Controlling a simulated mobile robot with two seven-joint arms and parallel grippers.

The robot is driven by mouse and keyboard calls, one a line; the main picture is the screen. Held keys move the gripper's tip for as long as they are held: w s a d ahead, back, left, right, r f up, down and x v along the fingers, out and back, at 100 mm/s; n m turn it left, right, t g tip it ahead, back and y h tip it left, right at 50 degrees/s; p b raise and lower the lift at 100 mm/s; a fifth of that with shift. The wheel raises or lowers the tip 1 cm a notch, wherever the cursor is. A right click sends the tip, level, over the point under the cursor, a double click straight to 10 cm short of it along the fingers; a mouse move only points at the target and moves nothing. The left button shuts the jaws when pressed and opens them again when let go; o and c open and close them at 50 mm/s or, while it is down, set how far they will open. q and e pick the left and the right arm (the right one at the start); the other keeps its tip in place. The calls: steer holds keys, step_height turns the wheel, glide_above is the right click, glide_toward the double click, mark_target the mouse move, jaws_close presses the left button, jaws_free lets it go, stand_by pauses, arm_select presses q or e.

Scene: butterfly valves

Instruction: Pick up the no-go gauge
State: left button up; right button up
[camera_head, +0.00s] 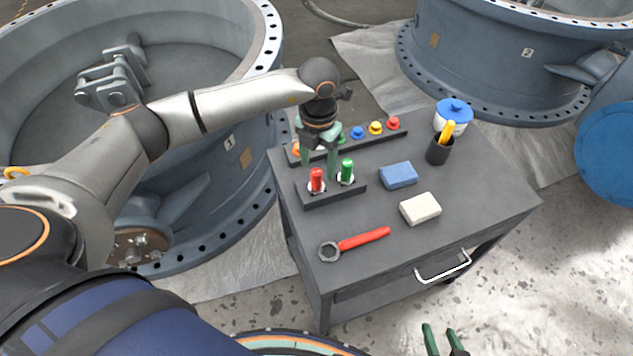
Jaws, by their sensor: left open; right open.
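The red-handled gauge (317,181), the no-go one by its colour, stands upright in a dark holder block (334,194) on the cart top. The green-handled gauge (346,172) stands upright to its right in the same block. My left gripper (320,170) points down from above, its green fingers open just at or behind the red handle, one to each side in the picture. I cannot tell whether they touch it. My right gripper (440,330) is open and empty at the bottom edge, in front of the cart.
A rack with several coloured knobs (376,128) lies behind the holder. A blue block (398,175), a white block (420,208), a red-handled wrench (362,240), a black cup (438,152) and a blue-lidded jar (453,115) share the cart (490,205). Large valve bodies stand behind.

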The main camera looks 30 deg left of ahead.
mark_target(317, 172)
arm_select(q)
step_height(317, 172, down, 6)
steer(key=shift+s+a+r, duration=0.1)
steer(key=shift+s, duration=0.05)
stand_by(0.3)
jaws_close()
stand_by(0.4)
